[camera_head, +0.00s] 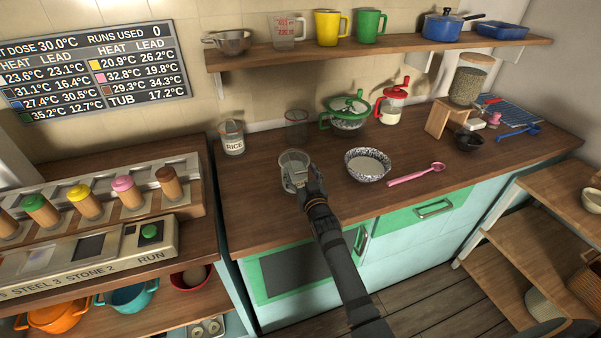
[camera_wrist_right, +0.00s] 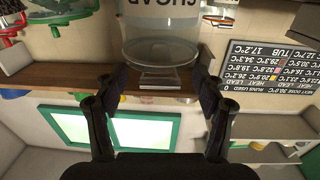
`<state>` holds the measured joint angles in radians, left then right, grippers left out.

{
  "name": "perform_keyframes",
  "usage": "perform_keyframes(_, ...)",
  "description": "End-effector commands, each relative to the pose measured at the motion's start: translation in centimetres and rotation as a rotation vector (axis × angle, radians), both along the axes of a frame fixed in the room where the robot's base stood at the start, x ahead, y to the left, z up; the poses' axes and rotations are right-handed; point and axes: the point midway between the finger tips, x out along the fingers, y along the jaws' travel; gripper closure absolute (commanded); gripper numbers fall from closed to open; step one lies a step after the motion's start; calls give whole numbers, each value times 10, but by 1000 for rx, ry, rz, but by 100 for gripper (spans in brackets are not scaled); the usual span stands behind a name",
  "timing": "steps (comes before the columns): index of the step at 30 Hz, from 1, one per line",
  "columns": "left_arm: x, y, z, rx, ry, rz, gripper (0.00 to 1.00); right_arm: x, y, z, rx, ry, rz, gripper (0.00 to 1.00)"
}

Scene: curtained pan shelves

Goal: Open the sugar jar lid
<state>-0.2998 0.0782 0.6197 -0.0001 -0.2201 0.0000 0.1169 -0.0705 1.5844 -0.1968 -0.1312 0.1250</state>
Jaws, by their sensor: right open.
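The clear glass sugar jar (camera_head: 292,159) stands on the wooden counter, partly hidden by my right gripper. In the wrist view it shows upside down, with the label "SUGAR" (camera_wrist_right: 160,22) inverted. A clear lid (camera_wrist_right: 160,50) appears closed on it, with a clasp-like piece (camera_wrist_right: 167,78) at its edge. My right gripper (camera_head: 301,188) is at the jar's near side. In the wrist view the open fingers (camera_wrist_right: 163,82) stand either side of the clasp-like piece. I cannot tell whether they touch the jar. My left gripper is not in view.
A speckled bowl (camera_head: 367,168) and pink spoon (camera_head: 416,175) lie to the right. The counter's front right is clear.

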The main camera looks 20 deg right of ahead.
Motion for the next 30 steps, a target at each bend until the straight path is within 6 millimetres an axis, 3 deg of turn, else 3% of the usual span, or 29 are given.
perform_keyframes(8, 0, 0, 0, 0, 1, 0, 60, 3, 0, 0, 0, 0, 0, 30)
perform_keyframes(23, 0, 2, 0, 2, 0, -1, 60, 2, 0, 0, 0, 0, 0, 97)
perform_keyframes(30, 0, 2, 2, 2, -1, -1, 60, 6, 0, 2, 0, 5, 0, 100)
